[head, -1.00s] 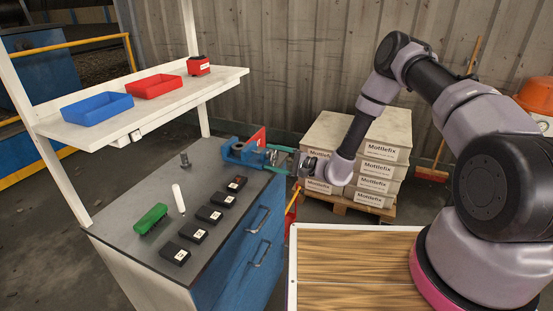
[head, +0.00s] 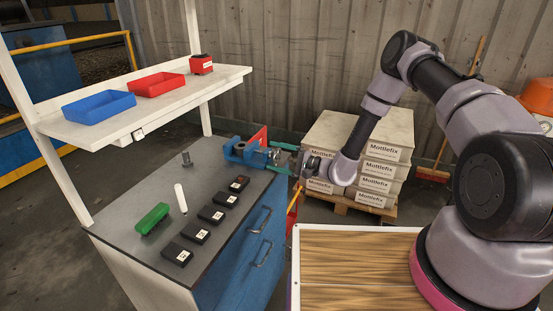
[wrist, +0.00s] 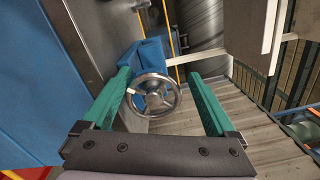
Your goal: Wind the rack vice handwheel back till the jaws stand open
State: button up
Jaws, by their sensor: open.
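The blue vice (head: 240,151) is fixed at the far right corner of the grey workbench. Its metal handwheel (head: 274,156) faces my gripper, and it also shows in the wrist view (wrist: 154,95) as a spoked ring with a small pale knob at its left. My gripper (wrist: 163,88) has two green fingers spread wide, one on either side of the wheel. The fingers look apart from the rim, and nothing is held. The vice jaws are mostly hidden behind the wheel in the wrist view, so I cannot tell their gap.
The workbench (head: 215,250) carries several black boxes (head: 211,214), a green block (head: 152,218) and a white cylinder (head: 180,197). A shelf (head: 110,125) above holds blue and red trays. Stacked Mottlefix boxes (head: 375,165) stand on a pallet behind my gripper.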

aim_at(280, 153)
jog(key=shift+m+t+h, duration=0.3)
jog(key=shift+t+h, duration=0.1)
jog(key=d, duration=0.1)
jog(key=d+f, duration=0.1)
jog(key=w+d, duration=0.1)
jog(key=shift+d+f, duration=0.3)
jog(key=m, duration=0.4)
jog(key=shift+w+d+f+m, duration=0.1)
jog(key=shift+w+d+m, duration=0.05)
jog(key=shift+m, duration=0.15)
jog(key=shift+d+r+m, duration=0.2)
jog(key=shift+d+m, duration=0.2)
jog(key=shift+m, duration=0.3)
jog(key=m, duration=0.3)
jog(key=shift+w+a+r, duration=0.1)
jog(key=m, duration=0.5)
jog(key=shift+w+a+r+m, duration=0.15)
jog(key=shift+w+m, duration=0.1)
jog(key=shift+m, duration=0.05)
jog(key=m, duration=0.4)
jog(key=shift+w+m, duration=0.2)
jog(key=shift+m, duration=0.1)
jog(key=shift+a, duration=0.1)
